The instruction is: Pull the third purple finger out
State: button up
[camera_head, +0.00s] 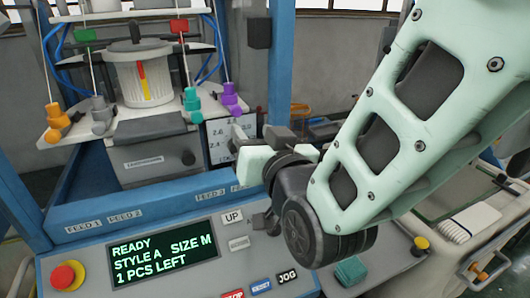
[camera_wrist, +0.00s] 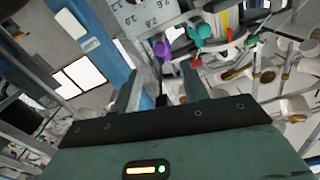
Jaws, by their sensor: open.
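A purple finger (camera_head: 231,99) hangs at the right end of the knitting machine's row, below a thin rod. It is the only purple one I can make out. It also shows in the wrist view (camera_wrist: 162,49), beyond my fingertips and roughly in line with the gap between them. A teal finger (camera_head: 191,101) hangs just left of it in the head view. My gripper (camera_head: 258,138) is open and empty, below and right of the purple finger and apart from it. In the wrist view, both fingers (camera_wrist: 161,88) stand wide apart.
A grey finger (camera_head: 100,112) and an orange finger (camera_head: 56,117) hang further left. A white drum (camera_head: 144,80) stands behind the row. The control panel (camera_head: 165,253) with its display and a red button (camera_head: 67,275) lies below. A blue post (camera_head: 281,65) rises right of the purple finger.

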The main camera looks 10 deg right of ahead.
jog(key=b+v, duration=0.9)
jog(key=b, duration=0.3)
jog(key=shift+s, duration=0.1)
jog(key=s+a+f+n+g+y, duration=0.1)
jog(key=s+a+f+n+g, duration=0.15)
jog(key=f+g, duration=0.35)
jog(key=s+a+f+n+g+y, duration=0.1)
jog(key=a+f+n+g+y, duration=0.2)
jog(key=f, duration=0.5)
jog(key=s+d+f+g+h, duration=0.3)
jog(key=d+f+g+h, duration=0.1)
jog(key=d, duration=0.3)
jog(key=s+d+f+n+g+h, duration=0.1)
jog(key=s+d+f+g+h, duration=0.3)
jog(key=d+f, duration=0.1)
jog(key=shift+s+d+f, duration=0.2)
jog(key=shift+d+f, duration=0.2)
jog(key=shift+d, duration=0.45)
